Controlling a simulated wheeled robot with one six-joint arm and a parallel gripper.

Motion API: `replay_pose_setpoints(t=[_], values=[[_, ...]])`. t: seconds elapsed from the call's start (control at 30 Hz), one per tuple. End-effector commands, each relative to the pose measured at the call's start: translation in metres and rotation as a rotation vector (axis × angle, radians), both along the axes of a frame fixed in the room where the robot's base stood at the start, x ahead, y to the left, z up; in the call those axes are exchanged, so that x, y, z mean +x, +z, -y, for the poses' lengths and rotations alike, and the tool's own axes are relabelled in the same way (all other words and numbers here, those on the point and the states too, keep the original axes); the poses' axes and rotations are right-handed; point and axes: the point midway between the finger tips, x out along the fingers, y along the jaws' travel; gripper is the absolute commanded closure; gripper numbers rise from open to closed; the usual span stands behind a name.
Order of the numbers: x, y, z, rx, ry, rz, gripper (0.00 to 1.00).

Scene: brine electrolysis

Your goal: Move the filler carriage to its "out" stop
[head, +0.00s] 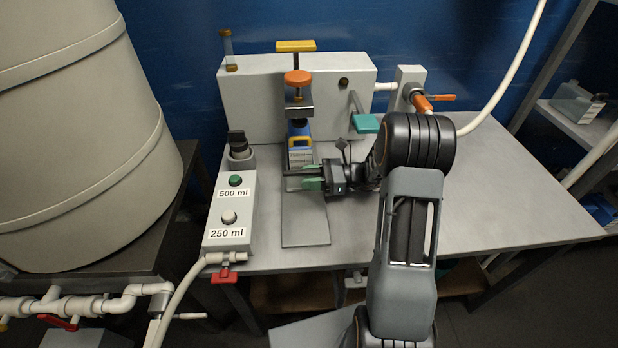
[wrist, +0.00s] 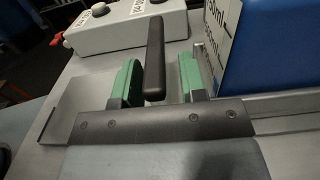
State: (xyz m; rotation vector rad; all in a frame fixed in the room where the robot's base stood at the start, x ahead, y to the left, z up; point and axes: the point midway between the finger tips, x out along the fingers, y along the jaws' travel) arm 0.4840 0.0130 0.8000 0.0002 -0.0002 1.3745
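The filler (head: 335,85) is a pale grey block at the back of the bench. A blue bottle (head: 299,130) with a yellow part and a white label stands under its orange-topped head, and its blue side with a millilitre scale shows in the wrist view (wrist: 270,50). A flat grey track plate (head: 305,225) runs from there toward the bench front. My gripper (head: 312,177) has green pads and is beside the bottle's front, over the track. In the wrist view a dark handle bar (wrist: 154,60) stands between my open pads, with a visible gap on the right.
An orange-handled valve (head: 422,102) and hose stand at back right. The right bench top (head: 500,200) is clear. A large tank (head: 80,130) stands left.

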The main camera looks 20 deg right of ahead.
Motion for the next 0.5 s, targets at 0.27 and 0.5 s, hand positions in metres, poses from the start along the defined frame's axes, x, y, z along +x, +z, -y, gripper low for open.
replay_pose_setpoints(t=[0.27,0.5], values=[[0.0002,0.0,-0.0009,0.0,0.0,0.0,0.62],[0.0002,0.0,-0.0008,0.0,0.0,0.0,0.84]])
